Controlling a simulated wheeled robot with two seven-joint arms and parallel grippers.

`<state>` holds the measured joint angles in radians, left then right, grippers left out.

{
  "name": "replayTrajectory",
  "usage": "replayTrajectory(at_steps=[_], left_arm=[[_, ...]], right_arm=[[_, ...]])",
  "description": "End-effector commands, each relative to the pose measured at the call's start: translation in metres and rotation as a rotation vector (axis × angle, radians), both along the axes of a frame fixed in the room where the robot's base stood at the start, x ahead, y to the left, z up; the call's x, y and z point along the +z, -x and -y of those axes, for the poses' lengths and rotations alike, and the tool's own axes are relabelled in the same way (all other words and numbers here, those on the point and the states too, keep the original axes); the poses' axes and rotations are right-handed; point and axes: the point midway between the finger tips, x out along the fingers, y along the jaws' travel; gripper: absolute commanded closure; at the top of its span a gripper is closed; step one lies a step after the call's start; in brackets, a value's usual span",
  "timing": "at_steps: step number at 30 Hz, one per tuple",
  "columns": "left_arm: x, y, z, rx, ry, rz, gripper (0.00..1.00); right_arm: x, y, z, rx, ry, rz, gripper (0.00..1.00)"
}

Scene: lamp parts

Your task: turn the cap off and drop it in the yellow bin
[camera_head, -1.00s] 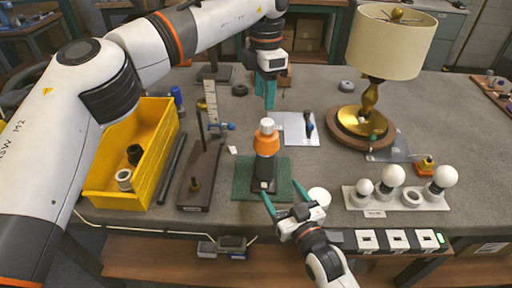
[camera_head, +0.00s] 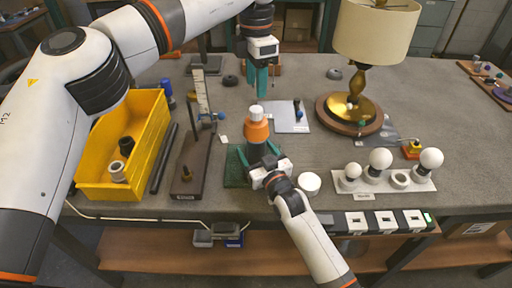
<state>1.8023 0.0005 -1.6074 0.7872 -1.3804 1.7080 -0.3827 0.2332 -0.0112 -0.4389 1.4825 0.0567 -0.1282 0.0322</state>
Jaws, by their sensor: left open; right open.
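An upright bottle-like part with an orange collar (camera_head: 256,130) and a white cap (camera_head: 256,112) on top stands on a green mat (camera_head: 235,172). My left gripper (camera_head: 263,90) is open, points down and is empty, above and behind the cap. My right gripper (camera_head: 258,158) is open in front of the part, its fingers on either side of the dark lower body. Whether the fingers touch it I cannot tell. The yellow bin (camera_head: 91,170) stands at the left and holds a dark ring (camera_head: 126,145) and a pale ring (camera_head: 117,170).
A dark stand with a rod (camera_head: 190,170) is between bin and mat. A lamp (camera_head: 352,105) stands at the right rear. A white tray with bulbs (camera_head: 385,190) is at right front. A white round piece (camera_head: 309,182) lies beside my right gripper.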

Motion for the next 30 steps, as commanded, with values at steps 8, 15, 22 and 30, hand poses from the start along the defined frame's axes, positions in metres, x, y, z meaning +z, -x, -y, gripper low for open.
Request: replayTrajectory(at_steps=[8, 15, 22, 30], left_arm=[[-0.0001, 0.0, -0.0001, 0.0, 0.0, 0.0, 0.52], [-0.0001, -0.0001, -0.0001, 0.0, 0.0, 0.0, 0.52], [-0.0001, 0.0, 0.0, -0.036, 0.0, 0.0, 0.52], [-0.0005, -0.0004, 0.001, -0.455, 0.001, 0.001, 0.52]], right_arm=[[0.0002, 0.0002, 0.0001, 0.0, 0.0, 0.001, 0.42], [0.0001, 0.0003, 0.0, 0.0, 0.0, 0.0, 0.82], [-0.0001, 0.0005, -0.0001, 0.0, 0.0, 0.0, 1.0], [-0.0003, 0.0006, -0.0003, 0.001, 0.0, 0.0, 1.0]])
